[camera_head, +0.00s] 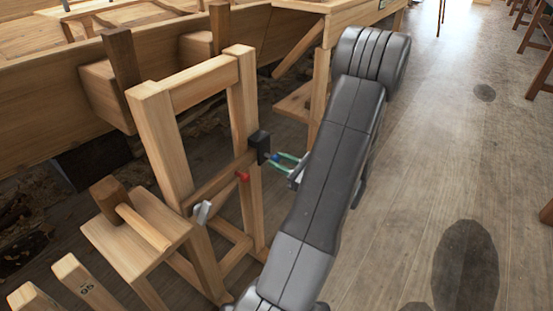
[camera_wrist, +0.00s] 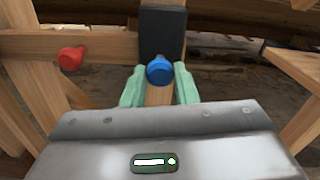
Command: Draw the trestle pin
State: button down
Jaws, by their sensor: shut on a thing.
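The wooden trestle (camera_head: 162,140) stands left of my arm. A black block (camera_head: 260,146) sits on its right upright and shows upright in the wrist view (camera_wrist: 162,34). A blue round-headed pin (camera_wrist: 159,70) is at the block's lower end. My gripper (camera_head: 284,160) comes from the right, its green fingers on either side of the blue head, shut on it. The wrist view shows the fingers (camera_wrist: 159,76) flanking the head. A red knob (camera_head: 243,177) is on the trestle's rail, left of the block in the wrist view (camera_wrist: 71,58). The pin's shank is hidden.
A wooden hull with planks (camera_head: 60,90) lies behind the trestle. A stool with a mallet (camera_head: 140,225) stands at the lower left. A wooden bench (camera_head: 320,70) is behind my arm.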

jog(key=shift+s+d, duration=0.3)
jog(key=shift+d, duration=0.1)
jog(key=c, duration=1.1)
grip_release()
jog(key=p+v, duration=0.3)
jog(key=v, duration=1)
jog(key=shift+s+d, duration=0.25)
jog(key=shift+d, duration=0.1)
